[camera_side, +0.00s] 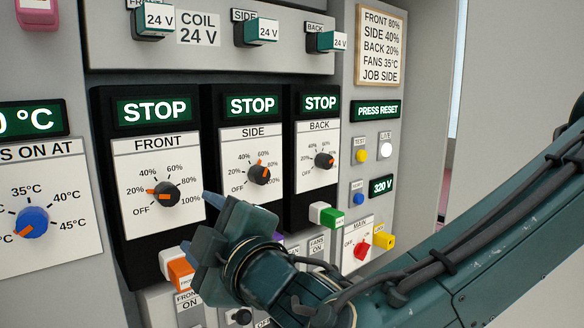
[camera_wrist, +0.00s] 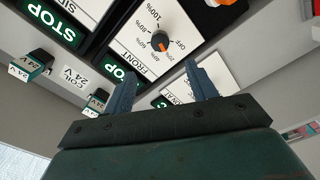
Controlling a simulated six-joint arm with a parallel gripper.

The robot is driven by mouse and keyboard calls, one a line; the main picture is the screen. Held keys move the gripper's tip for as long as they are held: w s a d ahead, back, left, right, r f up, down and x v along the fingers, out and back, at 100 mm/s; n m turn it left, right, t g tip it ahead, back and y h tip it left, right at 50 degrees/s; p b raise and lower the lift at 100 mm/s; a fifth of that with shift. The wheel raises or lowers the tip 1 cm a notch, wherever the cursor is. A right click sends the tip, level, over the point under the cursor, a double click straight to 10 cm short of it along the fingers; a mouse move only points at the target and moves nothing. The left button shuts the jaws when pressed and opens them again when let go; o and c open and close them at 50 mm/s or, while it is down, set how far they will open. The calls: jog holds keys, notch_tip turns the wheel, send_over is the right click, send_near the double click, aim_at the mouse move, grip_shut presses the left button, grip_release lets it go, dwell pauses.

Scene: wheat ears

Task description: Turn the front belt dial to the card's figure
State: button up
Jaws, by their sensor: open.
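The front dial (camera_side: 164,194) is a dark knob with an orange mark on the FRONT panel (camera_side: 150,222). Its mark points left, at about 20%. The dial also shows in the wrist view (camera_wrist: 160,41), beyond and between my fingertips. The card (camera_side: 381,45) at the upper right reads FRONT 80%, SIDE 40%, BACK 20%, FANS 35°C, JOB SIDE. My gripper (camera_side: 218,212) is to the right of and below the front dial, apart from it. In the wrist view my gripper (camera_wrist: 160,78) has its two fingers spread with nothing between them.
The side dial (camera_side: 259,174) points near 60%; the back dial (camera_side: 324,161) is to its right. All three displays read STOP. A white and orange switch (camera_side: 179,272) sticks out below the front panel, and a green one (camera_side: 332,218) below the back panel. A blue dial (camera_side: 31,222) is at left.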

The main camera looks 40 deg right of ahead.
aim_at(171, 197)
jog(key=shift+w, duration=0.15)
jog(key=w, duration=1.3)
jog(key=shift+w+d, duration=0.1)
jog(key=shift+w, duration=0.15)
jog(key=shift+c, duration=0.5)
jog(key=c, duration=0.9)
